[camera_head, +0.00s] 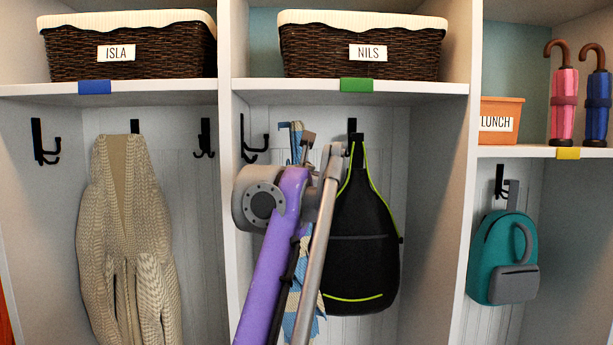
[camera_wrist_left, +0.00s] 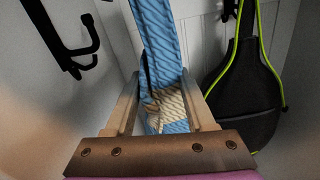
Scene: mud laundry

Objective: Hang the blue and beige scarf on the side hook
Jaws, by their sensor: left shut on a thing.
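The blue and beige scarf (camera_head: 296,140) hangs in the middle cubby, partly hidden behind my left arm; its lower end (camera_head: 310,328) shows below. In the left wrist view, the scarf (camera_wrist_left: 160,40) passes between the two fingers of my left gripper (camera_wrist_left: 161,75), which is shut on it. In the head view my left gripper (camera_head: 307,142) is near the scarf's upper part. The black side hook (camera_head: 252,142) is on the cubby's left wall, left of the scarf and apart from it. It also shows in the left wrist view (camera_wrist_left: 62,45). My right gripper is not in view.
A black backpack with green trim (camera_head: 362,240) hangs on the back hook, close right of my gripper. A cubby divider (camera_head: 229,200) stands left of it. The NILS basket (camera_head: 360,47) sits on the shelf above. A beige cardigan (camera_head: 125,230) hangs in the left cubby.

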